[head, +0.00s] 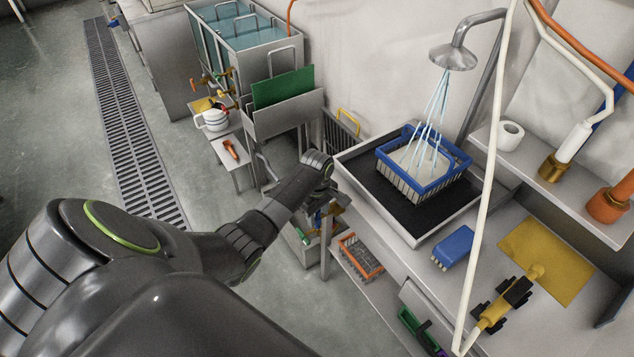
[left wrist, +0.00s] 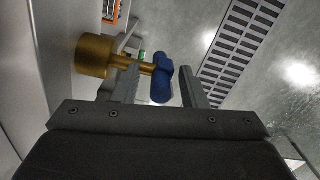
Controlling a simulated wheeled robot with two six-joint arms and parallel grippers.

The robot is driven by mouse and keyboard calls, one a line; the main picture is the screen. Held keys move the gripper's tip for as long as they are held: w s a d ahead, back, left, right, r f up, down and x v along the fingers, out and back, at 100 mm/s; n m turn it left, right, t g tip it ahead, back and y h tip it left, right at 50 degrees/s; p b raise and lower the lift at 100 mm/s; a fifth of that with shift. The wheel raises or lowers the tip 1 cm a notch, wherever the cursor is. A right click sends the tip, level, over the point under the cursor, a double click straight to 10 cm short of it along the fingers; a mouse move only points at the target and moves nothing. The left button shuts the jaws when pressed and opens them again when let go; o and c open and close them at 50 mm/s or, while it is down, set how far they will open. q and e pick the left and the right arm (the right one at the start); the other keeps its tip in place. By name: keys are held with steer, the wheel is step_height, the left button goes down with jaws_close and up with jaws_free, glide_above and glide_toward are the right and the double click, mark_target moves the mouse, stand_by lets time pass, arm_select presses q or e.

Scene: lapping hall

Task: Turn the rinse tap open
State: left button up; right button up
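In the left wrist view, the rinse tap has a round brass body (left wrist: 92,56) and a blue handle (left wrist: 162,80). My left gripper (left wrist: 160,68) is open, with one finger on each side of the blue handle. A gap shows between the handle and the right-hand finger; I cannot tell whether the other finger touches. In the head view my left arm reaches to the sink's front edge and largely hides the gripper and tap. Water streams (head: 428,120) fall from the shower head (head: 453,57) into a blue-rimmed basket (head: 447,183). My right gripper is not in view.
The basket stands in a dark-floored sink (head: 435,222). To its right are a blue brush-like block (head: 454,246), a yellow-and-black tool (head: 503,305) and a yellow mat (head: 548,262). An orange-rimmed rack (head: 361,257) lies lower. Tanks (head: 250,45) stand at the back left.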

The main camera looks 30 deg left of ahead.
arm_select(q)
step_height(320, 180, up, 15)
steer(key=shift+a+p, duration=0.15)
steer(key=shift+p, duration=0.15)
stand_by(0.4)
